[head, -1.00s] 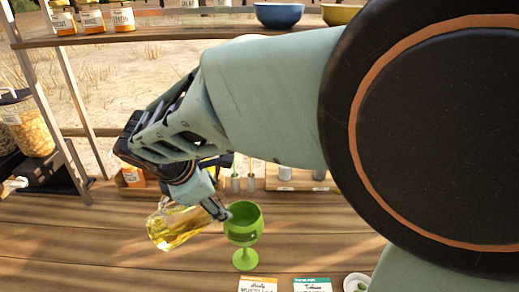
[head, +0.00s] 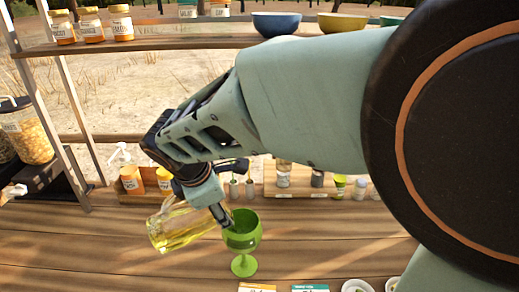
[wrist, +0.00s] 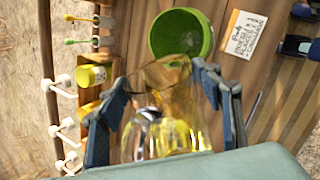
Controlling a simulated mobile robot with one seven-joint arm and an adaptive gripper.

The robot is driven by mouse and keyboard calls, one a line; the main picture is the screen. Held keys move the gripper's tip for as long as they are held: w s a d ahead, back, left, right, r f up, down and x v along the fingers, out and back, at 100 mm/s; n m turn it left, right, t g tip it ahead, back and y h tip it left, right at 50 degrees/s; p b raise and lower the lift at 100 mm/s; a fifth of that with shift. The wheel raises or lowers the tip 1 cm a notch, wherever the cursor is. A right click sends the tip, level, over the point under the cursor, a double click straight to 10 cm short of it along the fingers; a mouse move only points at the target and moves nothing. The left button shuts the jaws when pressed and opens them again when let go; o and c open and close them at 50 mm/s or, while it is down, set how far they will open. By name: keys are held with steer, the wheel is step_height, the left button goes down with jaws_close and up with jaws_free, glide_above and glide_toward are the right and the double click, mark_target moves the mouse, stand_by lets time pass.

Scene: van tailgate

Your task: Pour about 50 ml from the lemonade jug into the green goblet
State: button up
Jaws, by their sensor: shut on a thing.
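The lemonade jug (head: 176,229) is clear and holds yellow liquid. It is tilted, with its upper end towards the green goblet (head: 243,238). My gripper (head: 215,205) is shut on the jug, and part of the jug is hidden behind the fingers. In the wrist view the jug (wrist: 178,118) sits between both fingers, with its mouth close to the goblet (wrist: 181,35). The goblet stands upright on the wooden counter, just right of the jug. No stream of liquid can be made out, and the inside bottom of the goblet is not clear.
Cards (head: 257,288) and small white bowls (head: 357,286) lie at the front edge. Bottles and jars stand on a low rack (head: 300,190) behind. A shelf (head: 150,45) with jars and bowls crosses above. The counter left of the jug (head: 70,235) is clear.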

steer(key=shift+a, duration=0.2)
steer(key=shift+d+r, duration=0.15)
steer(key=shift+d, duration=0.1)
steer(key=shift+w+d, duration=0.25)
steer(key=shift+d, duration=0.15)
stand_by(1.3)
